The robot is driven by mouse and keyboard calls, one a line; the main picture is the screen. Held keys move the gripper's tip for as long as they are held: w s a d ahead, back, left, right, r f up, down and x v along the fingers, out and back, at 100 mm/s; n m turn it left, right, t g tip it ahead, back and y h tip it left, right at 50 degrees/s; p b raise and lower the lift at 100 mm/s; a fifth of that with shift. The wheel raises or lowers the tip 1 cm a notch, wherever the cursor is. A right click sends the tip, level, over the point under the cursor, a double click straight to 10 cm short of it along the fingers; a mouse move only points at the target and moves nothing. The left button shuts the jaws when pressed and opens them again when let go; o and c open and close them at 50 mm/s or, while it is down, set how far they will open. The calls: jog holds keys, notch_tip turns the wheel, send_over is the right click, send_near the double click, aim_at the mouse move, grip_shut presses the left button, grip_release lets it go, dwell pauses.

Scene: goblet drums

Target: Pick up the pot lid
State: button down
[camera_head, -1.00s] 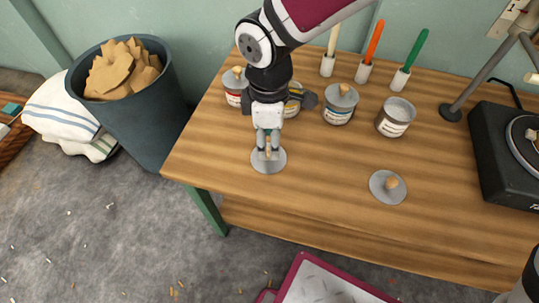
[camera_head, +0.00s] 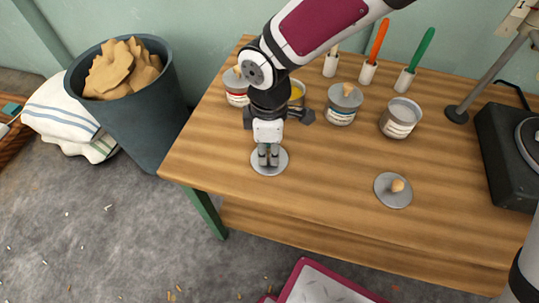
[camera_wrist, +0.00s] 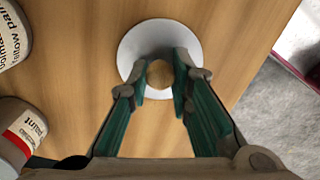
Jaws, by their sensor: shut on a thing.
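A round grey pot lid (camera_head: 269,168) with a wooden knob lies at the front left of the wooden table, under my gripper (camera_head: 268,155). In the wrist view the lid (camera_wrist: 130,48) shows as a pale disc, and my gripper (camera_wrist: 160,75) has its two fingers on either side of the round knob (camera_wrist: 160,74), shut on it. The lid seems to be at table height; I cannot tell if it is lifted. A second, similar lid (camera_head: 393,190) lies loose farther right on the table.
Paint cans stand behind my gripper: a red-labelled one (camera_head: 237,92), a lidded one (camera_head: 343,103) and an open one (camera_head: 400,118). Brushes (camera_head: 378,48) stand at the back. A black turntable (camera_head: 500,140) is at the right. A dark bin (camera_head: 145,115) stands left of the table.

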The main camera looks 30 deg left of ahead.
aim_at(269, 153)
jog(key=shift+r, duration=0.5)
jog(key=r+p, duration=0.1)
jog(key=r, duration=0.2)
jog(key=shift+s+d+p, duration=0.1)
jog(key=shift+s+p, duration=0.1)
jog(key=shift+p, duration=0.2)
jog(key=s+d+p, duration=0.1)
jog(key=s+d, duration=0.3)
jog(key=s, duration=0.2)
jog(key=s+d+r, duration=0.1)
jog(key=s+d, duration=0.3)
jog(key=s, duration=0.3)
jog(key=shift+s+p, duration=0.2)
jog(key=shift+p, duration=0.15)
notch_tip(269, 153, up, 9)
jog(key=p, duration=0.9)
